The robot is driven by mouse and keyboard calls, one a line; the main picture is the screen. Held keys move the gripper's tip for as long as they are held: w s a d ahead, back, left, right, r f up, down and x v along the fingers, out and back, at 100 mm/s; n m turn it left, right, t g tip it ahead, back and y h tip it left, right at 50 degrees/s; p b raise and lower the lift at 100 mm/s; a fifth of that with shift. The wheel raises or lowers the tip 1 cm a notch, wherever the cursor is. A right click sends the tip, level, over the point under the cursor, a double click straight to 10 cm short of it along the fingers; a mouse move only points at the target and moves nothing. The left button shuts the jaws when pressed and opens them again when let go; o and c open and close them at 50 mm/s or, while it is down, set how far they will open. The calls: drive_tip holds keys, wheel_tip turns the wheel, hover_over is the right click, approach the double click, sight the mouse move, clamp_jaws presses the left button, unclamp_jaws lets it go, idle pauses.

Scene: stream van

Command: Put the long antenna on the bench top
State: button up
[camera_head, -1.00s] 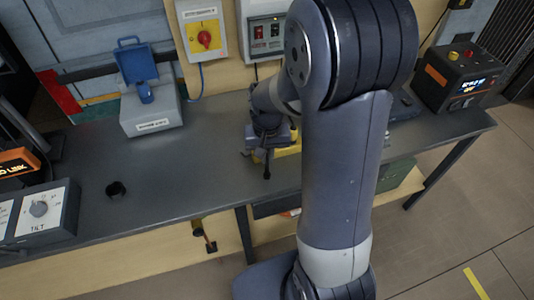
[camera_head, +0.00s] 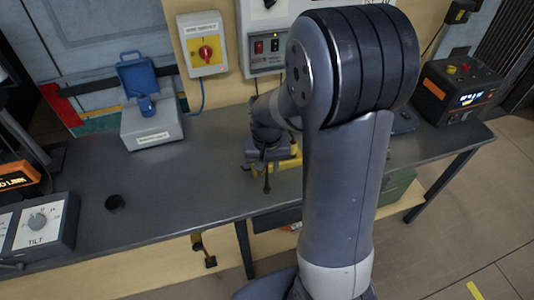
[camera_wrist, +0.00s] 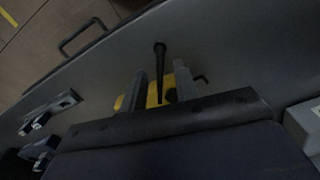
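The antenna, a thin black rod with a thicker round end (camera_wrist: 160,48), shows in the wrist view, running between the two fingers. In the head view a dark rod (camera_head: 267,184) shows just in front of my gripper, over the bench top (camera_head: 190,190). My gripper (camera_wrist: 160,90) is low over the bench. Its fingers stand apart, with gaps visible on both sides of the rod, so it looks open. A yellow piece (camera_wrist: 152,98) lies behind the fingers; in the head view my gripper partly hides it. Whether the rod touches the bench is unclear.
A grey box with a blue lid (camera_head: 152,128) is at the back left, and a TILT control box (camera_head: 42,228) at the front left. A black-orange unit (camera_head: 458,90) is at the right. The left middle is clear.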

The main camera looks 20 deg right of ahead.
wheel_tip(320, 180, up, 12)
drive_tip(key=shift+f, duration=0.2)
idle(0.4)
